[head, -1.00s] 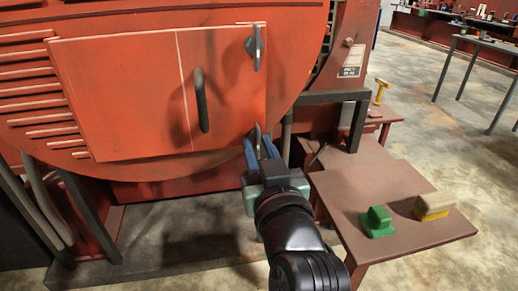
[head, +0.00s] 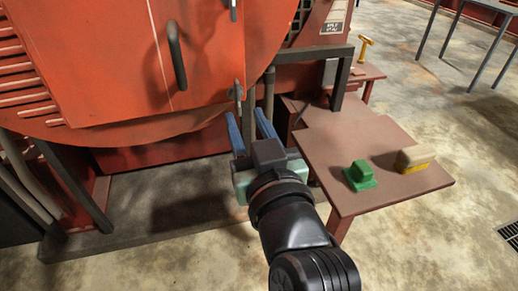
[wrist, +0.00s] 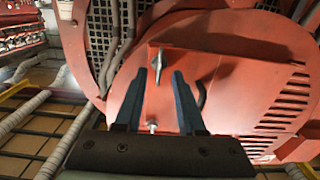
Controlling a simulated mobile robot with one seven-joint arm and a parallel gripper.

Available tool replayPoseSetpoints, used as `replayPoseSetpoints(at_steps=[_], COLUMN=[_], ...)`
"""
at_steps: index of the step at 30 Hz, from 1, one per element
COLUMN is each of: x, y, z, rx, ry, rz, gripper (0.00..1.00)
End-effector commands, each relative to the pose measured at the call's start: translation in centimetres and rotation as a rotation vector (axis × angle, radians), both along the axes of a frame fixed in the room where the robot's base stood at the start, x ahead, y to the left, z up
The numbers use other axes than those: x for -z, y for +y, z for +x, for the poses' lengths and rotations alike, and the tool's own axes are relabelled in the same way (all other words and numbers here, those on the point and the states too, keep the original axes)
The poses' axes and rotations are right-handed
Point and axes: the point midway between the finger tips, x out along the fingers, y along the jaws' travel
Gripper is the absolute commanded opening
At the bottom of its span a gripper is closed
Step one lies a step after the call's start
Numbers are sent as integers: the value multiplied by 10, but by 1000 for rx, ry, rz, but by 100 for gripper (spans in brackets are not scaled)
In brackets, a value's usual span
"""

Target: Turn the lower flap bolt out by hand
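The lower flap bolt (head: 238,91) is a grey wing bolt at the lower right corner of the red flap (head: 130,70), its wing roughly upright. My gripper (head: 247,116) is open and empty, its two blue fingers pointing at the engine just below and in front of the bolt. In the wrist view, which appears upside down, the lower bolt (wrist: 158,66) shows beyond the fingertips (wrist: 160,74), nearer the left finger. No contact is visible. A second bolt (wrist: 152,127) shows farther off between the fingers; the upper bolt (head: 233,8) is cut by the head view's top edge.
A red-brown side table (head: 350,140) stands right of my arm, holding a green block (head: 359,176) and a yellow-tan brush (head: 414,159). A black handle (head: 177,55) juts from the flap. Floor is open at the right.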

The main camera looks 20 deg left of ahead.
Motion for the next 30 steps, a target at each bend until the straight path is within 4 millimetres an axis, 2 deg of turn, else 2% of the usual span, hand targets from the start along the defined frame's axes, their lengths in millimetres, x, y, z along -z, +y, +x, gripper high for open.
replayPoseSetpoints(at_steps=[1,6,9,16,30], x=[2,1,-2,-1,0], y=[-9,-30,-35,-42,-42], z=[-11,-45,-52,-62,-63], rx=[5,3,0,-1,-1], ry=[1,0,4,0,-1], rz=[0,-1,0,0,0], gripper=[39,39,39,39,39])
